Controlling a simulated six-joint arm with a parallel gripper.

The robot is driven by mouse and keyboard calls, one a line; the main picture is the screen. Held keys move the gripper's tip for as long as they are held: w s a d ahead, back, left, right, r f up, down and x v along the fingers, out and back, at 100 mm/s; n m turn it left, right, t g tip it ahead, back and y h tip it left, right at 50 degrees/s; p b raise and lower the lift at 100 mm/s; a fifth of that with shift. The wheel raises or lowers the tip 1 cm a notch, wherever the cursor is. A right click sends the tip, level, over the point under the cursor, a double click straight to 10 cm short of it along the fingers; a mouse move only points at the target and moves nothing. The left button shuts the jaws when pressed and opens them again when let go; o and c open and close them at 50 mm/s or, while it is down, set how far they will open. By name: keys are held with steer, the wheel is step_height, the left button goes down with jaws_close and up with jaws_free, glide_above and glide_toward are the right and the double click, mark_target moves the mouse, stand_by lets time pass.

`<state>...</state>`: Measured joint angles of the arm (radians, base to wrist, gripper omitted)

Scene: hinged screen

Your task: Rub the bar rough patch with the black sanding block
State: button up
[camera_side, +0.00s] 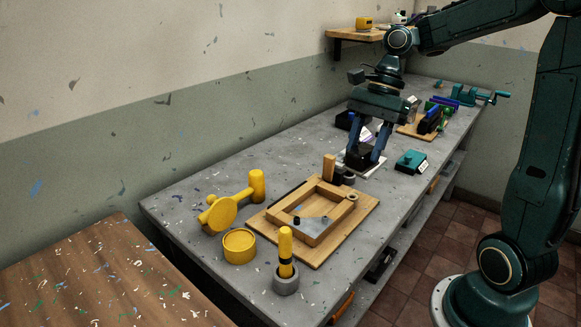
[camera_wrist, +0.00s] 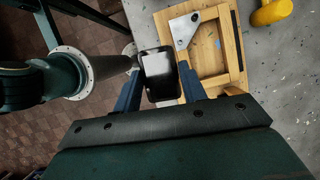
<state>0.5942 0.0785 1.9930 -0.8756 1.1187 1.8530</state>
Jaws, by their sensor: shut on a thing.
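My gripper (camera_side: 366,154) is shut on the black sanding block (camera_side: 361,161), over a white sheet (camera_side: 378,166) on the grey bench. In the wrist view the black block (camera_wrist: 158,77) sits between the two blue fingers, its top shiny. I cannot tell whether its underside touches the sheet. A wooden frame (camera_side: 283,218) lies on a wooden board (camera_side: 352,222), nearer the side camera than my gripper. A grey metal plate (camera_side: 316,224) lies at the frame's front corner, and it also shows in the wrist view (camera_wrist: 184,29). I cannot make out a rough patch on any bar.
An upright wooden block (camera_side: 329,167) stands at the board's far end. A teal box (camera_side: 410,161) sits right of my gripper.

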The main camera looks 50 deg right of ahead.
steer(key=w+a+f, duration=0.3)
steer(key=w, duration=0.5)
steer(key=w+a+f, duration=0.4)
steer(key=w, duration=0.5)
steer(key=shift+a+f, duration=0.2)
steer(key=shift+a, duration=0.05)
steer(key=shift+w, duration=0.1)
steer(key=shift+f, duration=3.05)
step_height(320, 180, down, 2)
steer(key=shift+f, duration=0.15)
steer(key=shift+d, duration=0.9)
steer(key=shift+c, duration=0.3)
steer(key=shift+d, duration=5.4)
steer(key=shift+a+r, duration=0.2)
steer(key=shift+a, duration=6.2)
step_height(320, 180, up, 8)
